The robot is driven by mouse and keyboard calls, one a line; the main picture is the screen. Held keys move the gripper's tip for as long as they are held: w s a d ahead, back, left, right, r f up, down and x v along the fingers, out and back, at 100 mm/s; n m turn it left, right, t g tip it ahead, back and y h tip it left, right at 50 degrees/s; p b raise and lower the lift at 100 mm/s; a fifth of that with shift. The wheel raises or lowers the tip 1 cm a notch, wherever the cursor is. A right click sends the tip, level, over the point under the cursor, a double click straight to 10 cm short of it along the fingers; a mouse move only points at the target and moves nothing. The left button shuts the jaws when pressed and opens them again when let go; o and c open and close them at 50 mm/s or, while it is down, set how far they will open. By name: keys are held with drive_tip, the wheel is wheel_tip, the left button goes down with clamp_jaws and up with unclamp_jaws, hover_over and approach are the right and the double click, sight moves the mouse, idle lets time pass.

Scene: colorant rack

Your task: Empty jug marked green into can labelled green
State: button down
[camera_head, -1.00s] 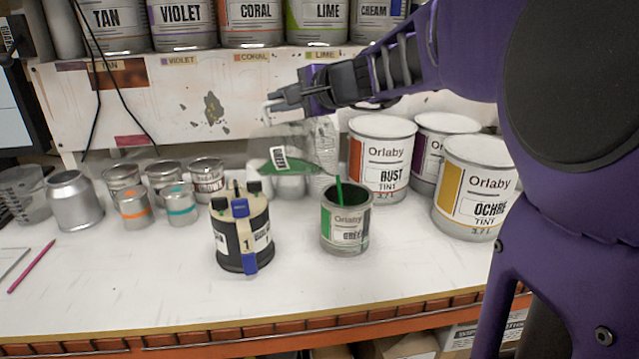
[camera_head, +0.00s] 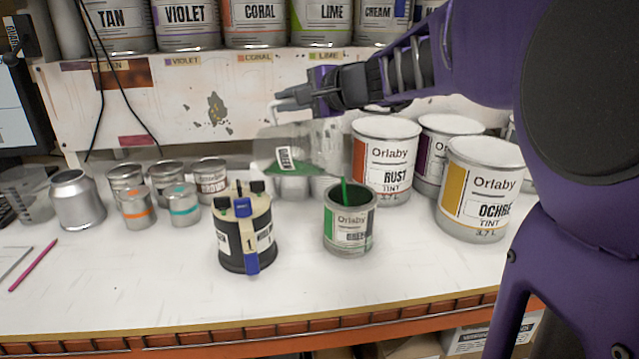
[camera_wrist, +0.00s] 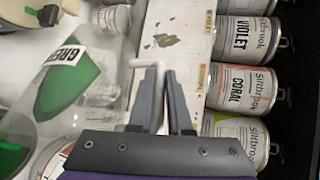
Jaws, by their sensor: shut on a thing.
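A clear jug labelled GREEN (camera_head: 318,148) is tilted above the work surface, with green liquid inside. A thin green stream falls from its right end into the open can labelled green (camera_head: 350,233), which stands upright with green inside its mouth. My gripper (camera_head: 284,101) is shut on the jug's handle, above and left of the can. In the wrist view, my gripper (camera_wrist: 160,82) has its fingers around the pale handle. The jug (camera_wrist: 100,55) shows there with its green contents and label. Part of the can's green interior (camera_wrist: 12,158) shows at the lower left.
Large Rust (camera_head: 385,165) and Ochre (camera_head: 480,190) tins stand to the right. Several small tins (camera_head: 165,180) stand at the left. The front of the table (camera_head: 150,295) is clear.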

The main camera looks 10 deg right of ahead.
drive_tip(key=shift+s+d, duration=0.35)
drive_tip(key=shift+d, duration=0.3)
idle(1.0)
drive_tip(key=shift+s+d+r+t+y, duration=0.3)
drive_tip(key=shift+d+t+y, duration=0.1)
drive_tip(key=shift+d+t, duration=0.1)
idle(1.1)
drive_tip(key=shift+a, duration=0.1)
